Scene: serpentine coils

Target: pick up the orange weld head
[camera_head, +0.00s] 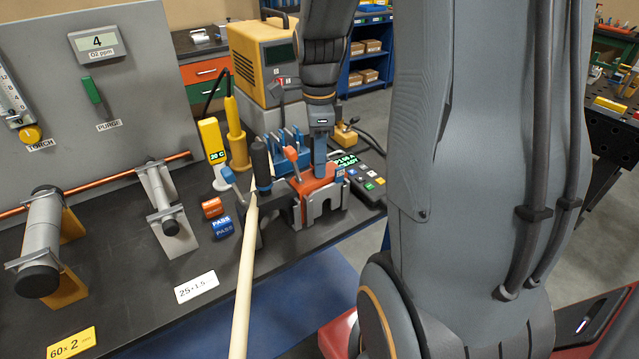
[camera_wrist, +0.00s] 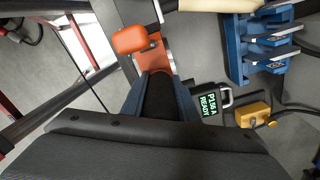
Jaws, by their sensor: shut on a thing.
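The orange weld head (camera_head: 318,190) stands at the right part of the dark bench, its orange body above a grey clamp-like base. A lever with an orange-red knob rises on its left. In the wrist view the orange weld head (camera_wrist: 155,58) shows just beyond the fingertips, with its knob to the upper left. My gripper (camera_head: 319,160) comes down from above and is shut on the weld head's upper part. In the wrist view my gripper (camera_wrist: 158,88) has a dark piece between its fingers. The fingers hide most of the gripped part.
A control pendant (camera_head: 358,175) with a green READY display lies close to the right. Blue racks (camera_head: 285,143), a yellow power unit (camera_head: 265,60) and a yellow torch (camera_head: 237,135) stand behind. A pale rod (camera_head: 245,270) crosses the front left. Copper pipe supports (camera_head: 160,205) stand left.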

